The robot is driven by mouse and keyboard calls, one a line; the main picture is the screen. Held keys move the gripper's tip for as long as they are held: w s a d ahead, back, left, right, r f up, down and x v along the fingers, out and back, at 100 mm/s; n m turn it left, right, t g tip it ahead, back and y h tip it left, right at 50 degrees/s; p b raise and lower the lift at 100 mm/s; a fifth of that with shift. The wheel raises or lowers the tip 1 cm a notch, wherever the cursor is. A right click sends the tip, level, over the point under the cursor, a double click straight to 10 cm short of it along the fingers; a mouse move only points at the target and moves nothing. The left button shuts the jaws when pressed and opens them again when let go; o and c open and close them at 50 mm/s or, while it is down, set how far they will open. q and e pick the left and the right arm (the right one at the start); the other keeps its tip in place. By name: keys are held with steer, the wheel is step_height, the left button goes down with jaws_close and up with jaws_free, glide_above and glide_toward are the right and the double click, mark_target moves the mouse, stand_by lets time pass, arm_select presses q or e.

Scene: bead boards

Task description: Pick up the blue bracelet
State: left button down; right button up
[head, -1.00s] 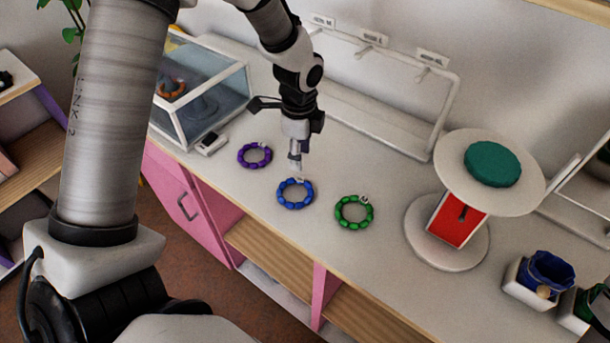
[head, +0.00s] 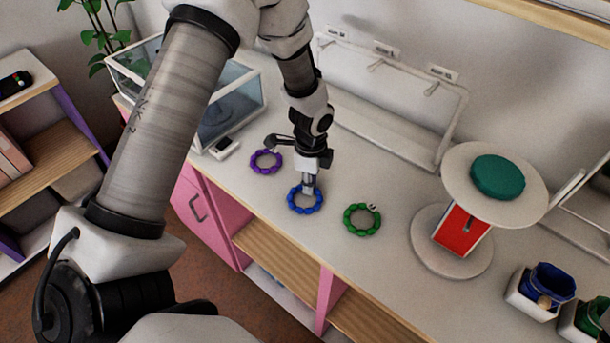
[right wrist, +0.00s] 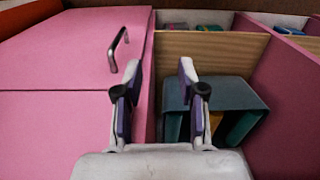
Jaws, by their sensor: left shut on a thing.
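The blue bracelet (head: 291,203) is a beaded ring at the middle of the white counter in the head view. My left gripper (head: 309,188) points down at its far side and is shut on that part of the ring. Whether the ring is clear of the counter I cannot tell. A purple bracelet (head: 254,163) lies behind it to the left, and a green bracelet (head: 349,225) lies to its right. My right gripper (right wrist: 158,80) is open and empty in the right wrist view, facing the pink cabinet front.
A round stand with a teal cushion (head: 497,176) stands to the right. A glass case (head: 236,110) and a white rack (head: 398,136) stand at the back. Small pots (head: 527,304) are at the lower right. In the right wrist view, a teal bin (right wrist: 250,95) sits in an open compartment.

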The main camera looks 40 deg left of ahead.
arm_select(q)
steer(key=shift+w+r, duration=0.15)
steer(key=shift+r, duration=0.3)
step_height(320, 180, up, 2)
steer(key=shift+r+b, duration=0.2)
steer(key=shift+b, duration=0.45)
steer(key=s+d, duration=0.2)
steer(key=s, duration=0.1)
steer(key=s+d+b, duration=0.1)
steer(key=s+d, duration=0.1)
steer(key=s, duration=0.1)
steer(key=s+d+r+b, duration=0.1)
steer(key=s, duration=0.2)
steer(key=shift+s+d, duration=0.35)
steer(key=shift+d, duration=0.05)
steer(key=s+d+b, duration=0.1)
steer(key=b, duration=0.1)
steer(key=s+d+b, duration=0.1)
steer(key=s+b, duration=0.1)
steer(key=shift+s, duration=0.2)
steer(key=shift+s+d+r, duration=0.25)
steer(key=shift+s+r, duration=0.05)
steer(key=shift+s, duration=0.05)
